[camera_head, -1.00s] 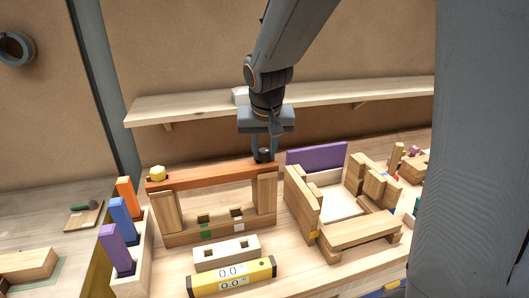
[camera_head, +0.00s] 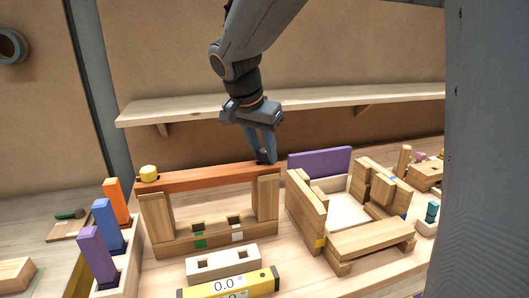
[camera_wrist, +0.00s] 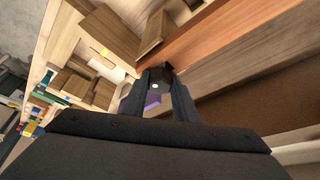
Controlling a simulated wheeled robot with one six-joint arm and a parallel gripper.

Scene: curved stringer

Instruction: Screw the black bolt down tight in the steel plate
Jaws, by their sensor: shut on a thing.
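The black bolt (camera_head: 262,158) stands at the right end of a reddish-brown bar (camera_head: 205,179), which lies across two wooden posts. The bar sits where the steel plate would be; I cannot tell its material. My gripper (camera_head: 264,154) comes down at a slant from the upper left, its fingers shut on the black bolt. In the wrist view the dark bolt (camera_wrist: 160,82) shows between the fingertips, at the bar's end. The bolt's lower part is hidden, so I cannot tell how deep it sits. A yellow knob-like head (camera_head: 149,173) is on the bar's left end.
A purple board (camera_head: 320,162) and a wooden frame (camera_head: 305,213) stand close right of the bar. A wooden shelf (camera_head: 330,98) runs behind. Coloured blocks stand at left; a pale two-hole block (camera_head: 223,264) and a yellow level (camera_head: 255,283) lie in front.

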